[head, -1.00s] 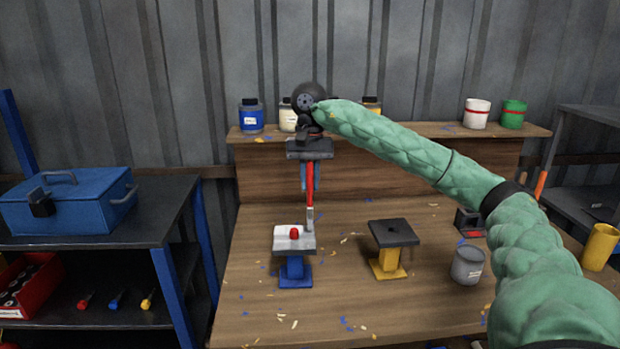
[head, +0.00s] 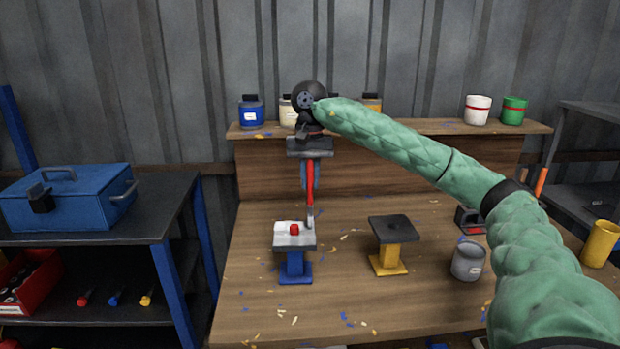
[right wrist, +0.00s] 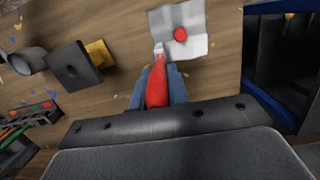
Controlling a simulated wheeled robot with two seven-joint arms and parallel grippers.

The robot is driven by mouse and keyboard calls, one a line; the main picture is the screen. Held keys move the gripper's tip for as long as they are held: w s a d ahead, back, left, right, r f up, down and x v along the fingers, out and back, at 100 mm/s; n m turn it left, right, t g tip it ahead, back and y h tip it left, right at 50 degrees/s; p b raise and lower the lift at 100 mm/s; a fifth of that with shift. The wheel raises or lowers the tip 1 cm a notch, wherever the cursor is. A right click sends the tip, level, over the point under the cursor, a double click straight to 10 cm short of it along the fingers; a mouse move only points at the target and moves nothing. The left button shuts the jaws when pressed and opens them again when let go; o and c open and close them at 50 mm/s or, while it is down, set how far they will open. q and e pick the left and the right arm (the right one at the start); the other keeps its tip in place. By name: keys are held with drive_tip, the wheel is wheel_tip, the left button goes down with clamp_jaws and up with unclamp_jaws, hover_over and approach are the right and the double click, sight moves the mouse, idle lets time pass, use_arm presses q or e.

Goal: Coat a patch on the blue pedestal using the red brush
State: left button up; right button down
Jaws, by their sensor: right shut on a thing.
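The blue pedestal (head: 296,266) stands on the wooden bench, with a pale grey-white top plate (head: 283,241) that carries a small red round piece (head: 294,229). The plate also shows in the right wrist view (right wrist: 196,48). My right gripper (head: 311,186) is shut on the red brush (head: 310,190), which points down. The brush tip is at the plate's back right edge in the head view; I cannot tell whether it touches. In the right wrist view the brush (right wrist: 157,82) sits between the blue fingers. My left gripper is not in view.
A yellow pedestal (head: 388,262) with a dark top stands to the right, beside a grey can (head: 467,261) and a yellow cup (head: 600,244). Jars and cups line the back shelf (head: 420,127). A blue toolbox (head: 68,197) sits on the left cart. The bench front is mostly clear.

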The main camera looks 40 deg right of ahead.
sight(310, 161)
drive_tip(key=shift+f, duration=0.3)
drive_tip(key=shift+s+a, duration=0.1)
drive_tip(key=shift+s+a+r+b, duration=0.15)
drive_tip(key=shift+s+a+b, duration=0.25)
drive_tip(key=shift+s, duration=0.2)
drive_tip(key=shift+w+d, duration=0.5)
drive_tip(key=shift+w, duration=0.2)
idle(1.5)
drive_tip(key=shift+r+p, duration=2.4)
drive_tip(key=shift+p, duration=0.05)
